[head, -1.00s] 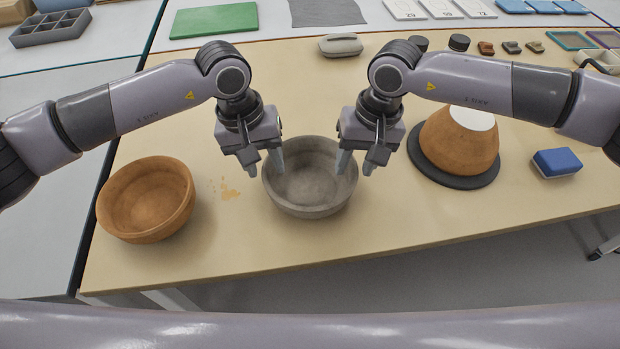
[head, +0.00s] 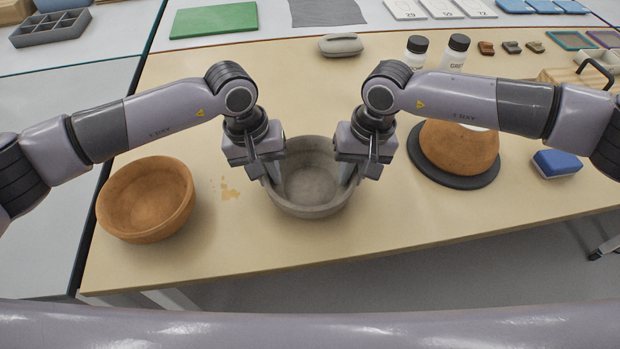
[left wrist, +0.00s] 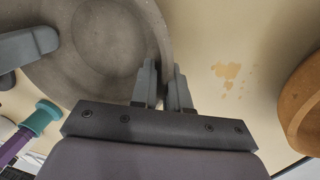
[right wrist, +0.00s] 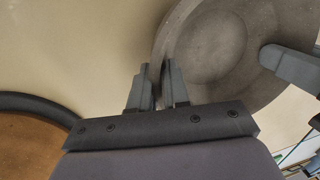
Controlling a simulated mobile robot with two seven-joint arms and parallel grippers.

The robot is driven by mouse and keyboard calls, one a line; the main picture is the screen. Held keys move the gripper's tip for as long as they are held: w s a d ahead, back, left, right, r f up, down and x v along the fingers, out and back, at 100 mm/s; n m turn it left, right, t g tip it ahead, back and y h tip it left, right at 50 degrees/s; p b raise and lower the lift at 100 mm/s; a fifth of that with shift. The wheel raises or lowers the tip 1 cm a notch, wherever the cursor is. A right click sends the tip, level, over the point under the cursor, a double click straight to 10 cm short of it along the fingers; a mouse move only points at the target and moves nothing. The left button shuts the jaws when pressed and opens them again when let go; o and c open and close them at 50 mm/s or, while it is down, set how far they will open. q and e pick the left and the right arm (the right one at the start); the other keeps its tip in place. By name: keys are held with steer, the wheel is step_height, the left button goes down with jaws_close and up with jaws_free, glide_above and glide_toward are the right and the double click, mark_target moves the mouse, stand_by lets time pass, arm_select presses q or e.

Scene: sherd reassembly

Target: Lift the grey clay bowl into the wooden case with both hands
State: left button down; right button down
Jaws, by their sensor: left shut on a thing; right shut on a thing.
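The grey clay bowl (head: 312,187) sits upright on the tan table in the middle of the head view. My left gripper (head: 270,173) is shut on its left wall, one finger inside and one outside. My right gripper (head: 351,174) is shut on its right wall in the same way. The bowl's rim shows between the fingers in the left wrist view (left wrist: 100,45) and the right wrist view (right wrist: 215,50). A tan wooden case (head: 566,76) with a handle is at the far right, partly hidden by my right arm.
An orange upturned pot (head: 455,150) rests on a dark disc (head: 428,167) at right, near a blue block (head: 557,163). Two white bottles (head: 457,52) stand behind my right arm.

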arm_select(q)
steer(key=shift+d+r, duration=0.1)
steer(key=shift+r, duration=0.05)
arm_select(e)
steer(key=shift+a+r, duration=0.1)
steer(key=shift+r, duration=0.05)
